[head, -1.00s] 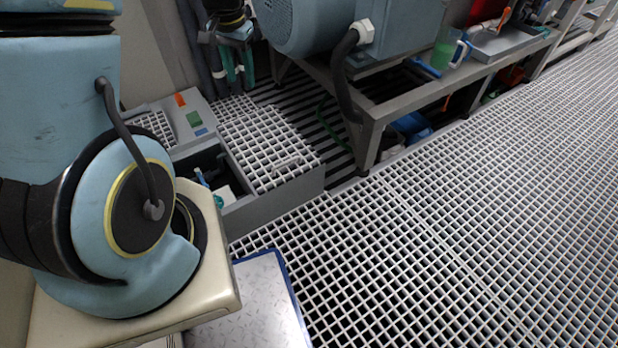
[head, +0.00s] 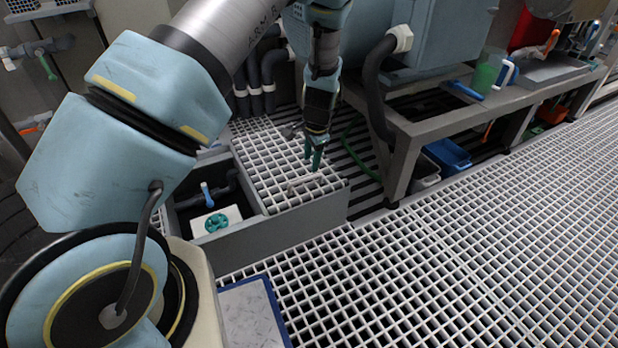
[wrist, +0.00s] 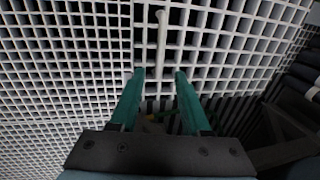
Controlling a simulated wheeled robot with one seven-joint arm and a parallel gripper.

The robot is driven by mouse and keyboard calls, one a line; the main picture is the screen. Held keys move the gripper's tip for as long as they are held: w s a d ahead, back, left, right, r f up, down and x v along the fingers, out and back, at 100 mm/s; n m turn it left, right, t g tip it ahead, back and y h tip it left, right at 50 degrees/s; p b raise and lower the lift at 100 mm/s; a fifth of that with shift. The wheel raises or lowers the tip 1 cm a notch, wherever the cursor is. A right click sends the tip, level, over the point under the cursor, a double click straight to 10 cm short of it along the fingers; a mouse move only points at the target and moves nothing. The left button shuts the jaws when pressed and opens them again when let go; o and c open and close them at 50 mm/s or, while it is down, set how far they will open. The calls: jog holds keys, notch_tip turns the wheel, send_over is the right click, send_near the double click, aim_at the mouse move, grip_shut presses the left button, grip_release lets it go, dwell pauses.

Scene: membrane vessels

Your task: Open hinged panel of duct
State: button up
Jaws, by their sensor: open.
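The hinged panel (head: 265,160) is a white grating lying flat over the right part of the grey duct (head: 290,222) in the floor. A pale bar handle (head: 303,182) sits near its front right edge. My gripper (head: 314,168) has green fingers and points down just above and behind the handle in the head view. In the wrist view, my gripper (wrist: 160,74) is open with nothing between the fingers. There the handle (wrist: 161,38) lies ahead of the fingertips, roughly in line with the gap. I cannot tell the exact height above the panel.
The duct's left part is uncovered, showing a blue-handled valve (head: 207,195) and a teal wheel (head: 215,223) on a white block. A metal bench (head: 430,125) with a motor stands to the right. Open grating floor (head: 440,260) lies in front and right.

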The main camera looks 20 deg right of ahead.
aim_at(309, 177)
jog(key=f, duration=0.2)
jog(key=w+f+b, duration=0.1)
jog(key=f, duration=0.1)
jog(key=f+b, duration=0.1)
jog(key=f, duration=0.2)
jog(key=shift+w+a, duration=0.1)
jog(key=shift+w, duration=0.05)
jog(key=shift+c, duration=0.3)
grip_shut()
dwell(0.9)
